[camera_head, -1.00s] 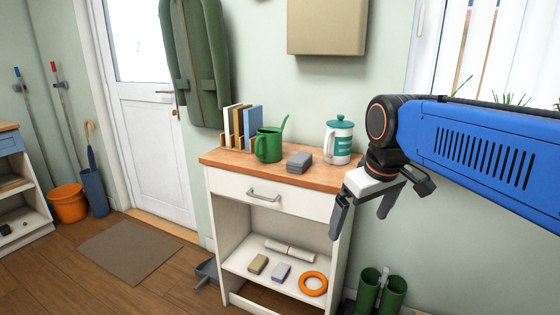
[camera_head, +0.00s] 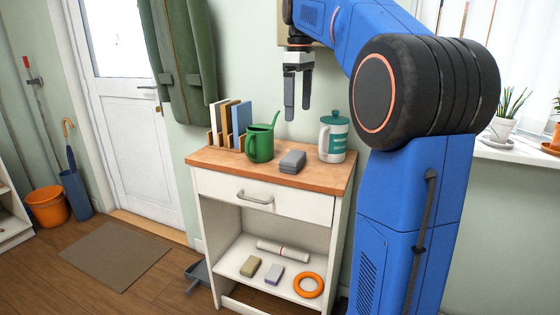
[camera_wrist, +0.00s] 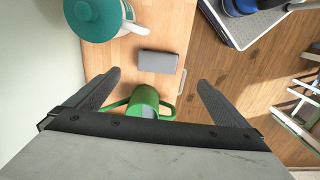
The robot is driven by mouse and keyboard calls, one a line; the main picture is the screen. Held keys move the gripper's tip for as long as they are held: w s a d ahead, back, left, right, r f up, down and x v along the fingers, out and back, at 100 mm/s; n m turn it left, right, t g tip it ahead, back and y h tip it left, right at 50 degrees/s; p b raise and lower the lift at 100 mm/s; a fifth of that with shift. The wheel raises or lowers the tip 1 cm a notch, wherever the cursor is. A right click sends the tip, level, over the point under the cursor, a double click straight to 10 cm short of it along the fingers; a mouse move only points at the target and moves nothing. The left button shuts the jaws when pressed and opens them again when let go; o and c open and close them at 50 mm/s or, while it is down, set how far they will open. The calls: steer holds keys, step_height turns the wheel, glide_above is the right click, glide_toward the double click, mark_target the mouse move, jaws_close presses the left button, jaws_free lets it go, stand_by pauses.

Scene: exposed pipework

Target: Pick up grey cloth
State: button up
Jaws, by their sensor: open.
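The grey cloth (camera_head: 292,161) lies folded in a small stack on the wooden top of the white cabinet, between the green watering can (camera_head: 260,143) and the white and teal jug (camera_head: 333,137). It also shows in the wrist view (camera_wrist: 158,61), ahead of the fingers and near the cabinet's front edge. My gripper (camera_head: 297,100) is open and empty, pointing down above the cabinet top, with clear air between its fingertips and the cloth. In the wrist view the fingers stand wide apart, with the watering can (camera_wrist: 145,102) showing between them.
Books in a rack (camera_head: 229,124) stand left of the watering can. The shelf below holds a roll (camera_head: 284,251), two small blocks and an orange ring (camera_head: 308,285). A green coat (camera_head: 181,65) hangs behind to the left. A drawer handle (camera_head: 254,197) sticks out in front.

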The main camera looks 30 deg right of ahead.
glide_above(293, 155)
steer(key=s, duration=0.1)
step_height(293, 155, down, 12)
steer(key=shift+d+r, duration=0.1)
steer(key=shift+d, duration=0.05)
steer(key=shift+w+a+f, duration=0.1)
steer(key=shift+w+f, duration=0.05)
steer(key=shift+f, duration=1.2)
steer(key=shift+w+a+f, duration=0.1)
steer(key=shift+w+f, duration=0.05)
steer(key=shift+f, duration=1.15)
steer(key=c, duration=1)
steer(key=shift+c, duration=0.2)
